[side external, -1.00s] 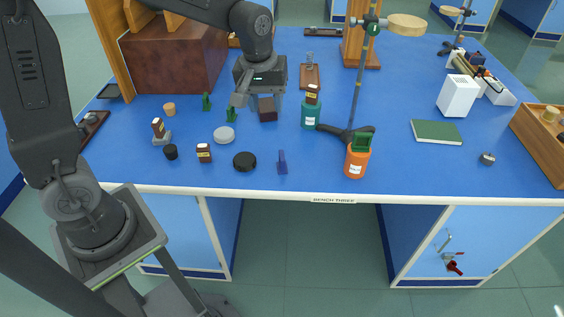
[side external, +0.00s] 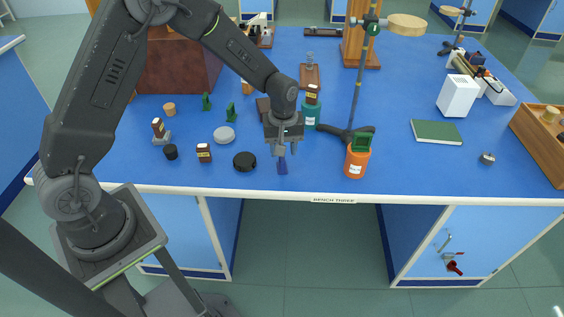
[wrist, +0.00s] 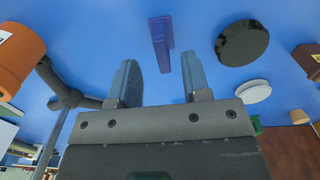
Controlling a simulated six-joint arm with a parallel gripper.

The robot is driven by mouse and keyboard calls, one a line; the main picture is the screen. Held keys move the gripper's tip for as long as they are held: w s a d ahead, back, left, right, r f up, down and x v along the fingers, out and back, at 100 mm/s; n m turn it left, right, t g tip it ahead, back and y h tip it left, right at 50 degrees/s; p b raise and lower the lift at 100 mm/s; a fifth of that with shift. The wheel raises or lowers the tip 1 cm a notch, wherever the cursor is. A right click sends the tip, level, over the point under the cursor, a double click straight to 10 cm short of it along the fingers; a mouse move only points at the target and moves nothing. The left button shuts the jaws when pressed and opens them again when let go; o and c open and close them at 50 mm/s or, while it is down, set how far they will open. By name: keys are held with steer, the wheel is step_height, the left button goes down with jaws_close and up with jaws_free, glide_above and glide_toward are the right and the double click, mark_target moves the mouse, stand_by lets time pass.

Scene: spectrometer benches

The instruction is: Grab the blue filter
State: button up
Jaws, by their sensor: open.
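The blue filter (side external: 282,166) is a small dark blue upright piece near the front edge of the bench. It also shows in the wrist view (wrist: 161,40), at the top centre, beyond the fingertips. My gripper (side external: 282,150) is just above and behind the filter in the side view. In the wrist view my gripper (wrist: 158,80) has its two fingers apart with nothing between them. The filter's top is partly close to the fingertips in the side view; I cannot tell any contact there.
A black disc (side external: 245,161) lies left of the filter, with a grey disc (side external: 224,135) behind it.

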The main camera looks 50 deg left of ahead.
mark_target(282, 161)
steer(key=shift+a+f, duration=0.2)
steer(key=shift+f, duration=2.5)
steer(key=shift+c, duration=0.4)
jaws_close()
